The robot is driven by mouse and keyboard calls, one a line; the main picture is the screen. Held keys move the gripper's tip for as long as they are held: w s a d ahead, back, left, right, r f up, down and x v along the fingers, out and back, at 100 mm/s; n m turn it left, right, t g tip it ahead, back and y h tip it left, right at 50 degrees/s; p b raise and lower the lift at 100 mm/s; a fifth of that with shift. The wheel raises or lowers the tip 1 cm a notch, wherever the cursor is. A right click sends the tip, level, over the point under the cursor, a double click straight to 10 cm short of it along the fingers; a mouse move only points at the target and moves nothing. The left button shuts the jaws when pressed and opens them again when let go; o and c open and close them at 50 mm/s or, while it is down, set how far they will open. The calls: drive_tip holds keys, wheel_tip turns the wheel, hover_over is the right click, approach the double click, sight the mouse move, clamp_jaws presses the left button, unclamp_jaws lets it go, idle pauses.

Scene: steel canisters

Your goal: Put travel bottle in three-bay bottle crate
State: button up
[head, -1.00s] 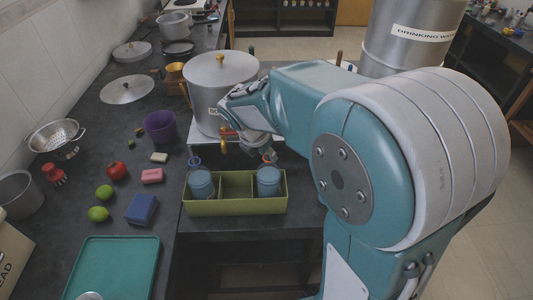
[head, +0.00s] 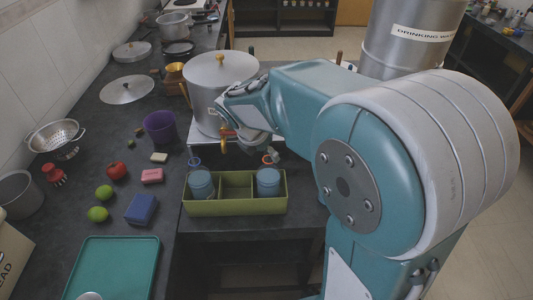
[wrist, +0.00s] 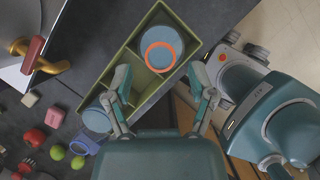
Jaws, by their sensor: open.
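The olive-green three-bay crate (head: 235,208) stands on the dark counter below my arm. A blue bottle with an orange ring (head: 268,182) is upright in its right bay; it also shows in the wrist view (wrist: 172,40). A similar blue bottle with a purple-blue loop (head: 201,184) is in the left bay, partly hidden by my finger in the wrist view (wrist: 96,119). The middle bay looks empty. My gripper (wrist: 160,80) is open, its fingers apart above the crate, with nothing between them.
A large lidded pot (head: 217,85) with a tap stands just behind the crate. A purple cup (head: 160,127), blue box (head: 141,209), soaps, fruit and a teal tray (head: 112,268) are to the left. A steel drinking-water container (head: 405,45) stands at the right.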

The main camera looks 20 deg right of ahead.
drive_tip(key=v, duration=1.1)
drive_tip(key=s+f+m+t+y, duration=0.2)
drive_tip(key=s+m+t+y, duration=0.1)
drive_tip(key=s+m, duration=1.4)
drive_tip(key=shift+d+m+t+y, duration=0.25)
drive_tip(key=shift+m+y, duration=0.25)
drive_tip(key=shift+m, duration=2.7)
